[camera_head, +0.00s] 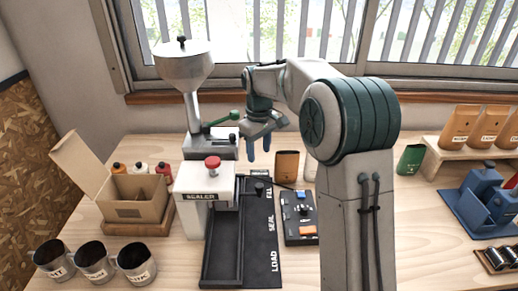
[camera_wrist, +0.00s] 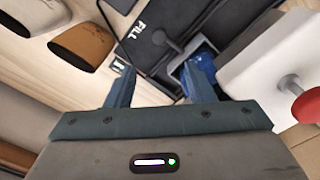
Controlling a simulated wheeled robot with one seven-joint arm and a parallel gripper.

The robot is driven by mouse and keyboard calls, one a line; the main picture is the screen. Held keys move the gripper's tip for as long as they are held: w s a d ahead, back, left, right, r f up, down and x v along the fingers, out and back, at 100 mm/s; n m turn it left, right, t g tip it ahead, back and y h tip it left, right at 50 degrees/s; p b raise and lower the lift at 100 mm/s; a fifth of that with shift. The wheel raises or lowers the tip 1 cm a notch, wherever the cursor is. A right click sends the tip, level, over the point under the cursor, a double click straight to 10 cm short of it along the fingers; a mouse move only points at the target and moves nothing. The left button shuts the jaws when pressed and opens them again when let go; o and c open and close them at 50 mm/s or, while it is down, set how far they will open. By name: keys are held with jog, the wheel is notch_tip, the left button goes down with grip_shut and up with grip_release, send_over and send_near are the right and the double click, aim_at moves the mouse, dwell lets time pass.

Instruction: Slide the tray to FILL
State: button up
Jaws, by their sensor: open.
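The dark tray shows in the wrist view (camera_wrist: 178,68) as a small square frame with a blue item in it. Its black knob (camera_wrist: 160,38) sits beside the FILL label. In the head view the knob (camera_head: 259,187) also stands level with FILL on the dark track (camera_head: 262,250), which reads LOAD, SEAL and FILL from front to back. The sealer hides most of the tray there. My gripper (camera_head: 259,148) is open and empty, above the back end of the track. In the wrist view its fingers (camera_wrist: 158,70) point toward the knob and tray, apart from them.
The sealer (camera_head: 205,200) with its red knob stands left of the track, the hopper (camera_head: 183,62) behind it. A black control box (camera_head: 300,218) lies right. A cardboard box (camera_head: 135,195) and metal cups (camera_head: 93,262) stand left. The track's front trough is empty.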

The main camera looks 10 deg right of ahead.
aim_at(260, 186)
jog(key=shift+f, duration=0.1)
notch_tip(260, 186, down, 14)
jog(key=m+b, duration=0.3)
jog(key=b, duration=0.2)
jog(key=shift+d+m, duration=0.1)
jog(key=shift+m, duration=0.2)
grip_shut()
jog(key=shift+w+r, duration=0.1)
jog(key=shift+r, duration=0.1)
